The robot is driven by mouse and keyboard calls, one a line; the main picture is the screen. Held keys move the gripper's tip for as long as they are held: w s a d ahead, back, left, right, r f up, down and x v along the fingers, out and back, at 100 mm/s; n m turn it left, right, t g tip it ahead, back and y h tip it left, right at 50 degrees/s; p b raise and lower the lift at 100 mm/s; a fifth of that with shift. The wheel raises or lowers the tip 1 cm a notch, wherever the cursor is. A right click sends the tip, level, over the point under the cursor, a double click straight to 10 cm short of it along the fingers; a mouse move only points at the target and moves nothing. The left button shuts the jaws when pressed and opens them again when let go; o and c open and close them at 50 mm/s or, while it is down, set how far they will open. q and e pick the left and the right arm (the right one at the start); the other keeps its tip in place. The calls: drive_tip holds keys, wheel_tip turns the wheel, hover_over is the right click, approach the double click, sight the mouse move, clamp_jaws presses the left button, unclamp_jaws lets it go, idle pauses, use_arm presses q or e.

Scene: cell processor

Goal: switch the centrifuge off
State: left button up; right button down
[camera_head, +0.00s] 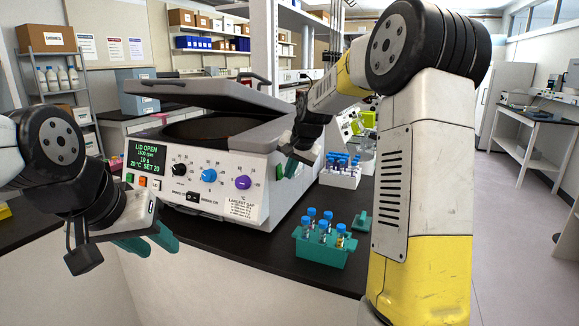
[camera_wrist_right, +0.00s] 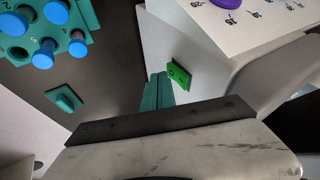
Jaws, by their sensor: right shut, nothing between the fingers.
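The centrifuge (camera_head: 215,160) stands on the bench with its lid (camera_head: 200,95) raised. Its display (camera_head: 148,155) reads LID OPEN. The front panel has a black, a blue and a purple knob, plus a black rocker (camera_head: 192,197) below. In the right wrist view, a bright green switch (camera_wrist_right: 178,75) sits on the white side wall. My right gripper (camera_wrist_right: 158,90) is shut and empty, its tips just left of that switch; contact cannot be told. In the head view, my right gripper (camera_head: 291,166) is at the centrifuge's right side. My left gripper (camera_head: 148,242) is open and empty, front left of the centrifuge.
A teal rack (camera_head: 320,250) with blue-capped tubes stands on the dark bench right of the centrifuge. A small teal piece (camera_head: 362,220) lies beside it. A white rack (camera_head: 340,178) with more tubes stands behind. My right arm covers much of the right.

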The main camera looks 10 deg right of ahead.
drive_tip(key=shift+w+a+f, duration=0.15)
drive_tip(key=shift+w+a, duration=0.15)
drive_tip(key=shift+a, duration=0.1)
drive_tip(key=shift+w+a+f, duration=0.1)
drive_tip(key=shift+a+f, duration=0.05)
drive_tip(key=shift+a, duration=0.05)
idle(0.3)
drive_tip(key=shift+r, duration=0.85)
drive_tip(key=shift+d, duration=0.1)
